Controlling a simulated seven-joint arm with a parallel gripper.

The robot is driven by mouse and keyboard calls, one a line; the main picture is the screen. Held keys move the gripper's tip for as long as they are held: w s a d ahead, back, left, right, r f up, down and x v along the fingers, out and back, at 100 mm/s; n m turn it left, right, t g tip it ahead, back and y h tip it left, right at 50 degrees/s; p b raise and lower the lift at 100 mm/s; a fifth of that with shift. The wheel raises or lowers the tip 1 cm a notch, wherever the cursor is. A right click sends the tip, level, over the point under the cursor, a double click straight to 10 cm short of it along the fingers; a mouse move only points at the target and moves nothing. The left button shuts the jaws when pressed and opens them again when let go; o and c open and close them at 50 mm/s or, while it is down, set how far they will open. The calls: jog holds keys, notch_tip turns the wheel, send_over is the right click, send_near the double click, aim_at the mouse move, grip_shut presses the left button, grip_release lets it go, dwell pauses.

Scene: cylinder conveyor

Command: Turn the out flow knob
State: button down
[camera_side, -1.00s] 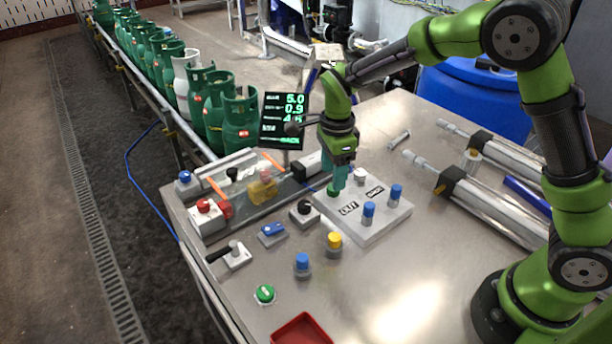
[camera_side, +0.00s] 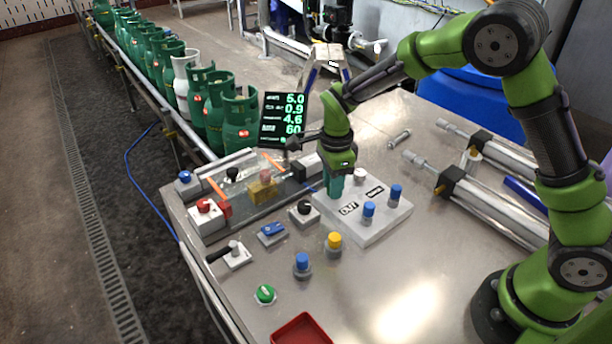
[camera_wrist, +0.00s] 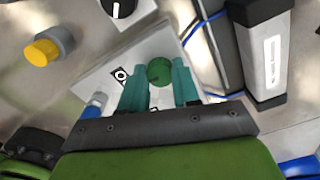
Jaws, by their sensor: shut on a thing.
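The white panel (camera_side: 372,232) on the steel table carries a label reading "OUT" (camera_side: 348,208), several knobs and a second label. In the wrist view, a round green knob (camera_wrist: 159,72) sits on this panel near a partly hidden label (camera_wrist: 122,74). My gripper (camera_side: 334,194) points down at the panel's left part. Its teal fingers (camera_wrist: 160,80) are shut on the green knob, one on each side. In the side view the fingers hide this knob. Two blue knobs (camera_side: 369,211) and (camera_side: 396,192) and a white knob (camera_side: 360,174) stand on the same panel.
A black display (camera_side: 283,120) with green figures stands behind the controls, close to my wrist. A yellow button (camera_side: 334,240), a blue button (camera_side: 302,261) and a black dial (camera_side: 304,208) stand left and front. Metal cylinders (camera_side: 500,205) lie right. The front right table is bare.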

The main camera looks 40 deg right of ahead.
jog(key=shift+n, duration=0.4)
jog(key=n, duration=0.3)
jog(key=shift+n, duration=0.3)
jog(key=n, duration=0.3)
jog(key=shift+s+n, duration=0.1)
jog(key=shift+n, duration=0.2)
jog(key=n, duration=0.4)
jog(key=shift+r+n, duration=0.1)
jog(key=shift+n, duration=0.2)
jog(key=n, duration=0.3)
jog(key=shift+d+n, duration=0.1)
jog(key=shift+n, duration=0.2)
jog(key=n, duration=1.2)
jog(key=shift+d, duration=0.1)
jog(key=shift+n, duration=0.3)
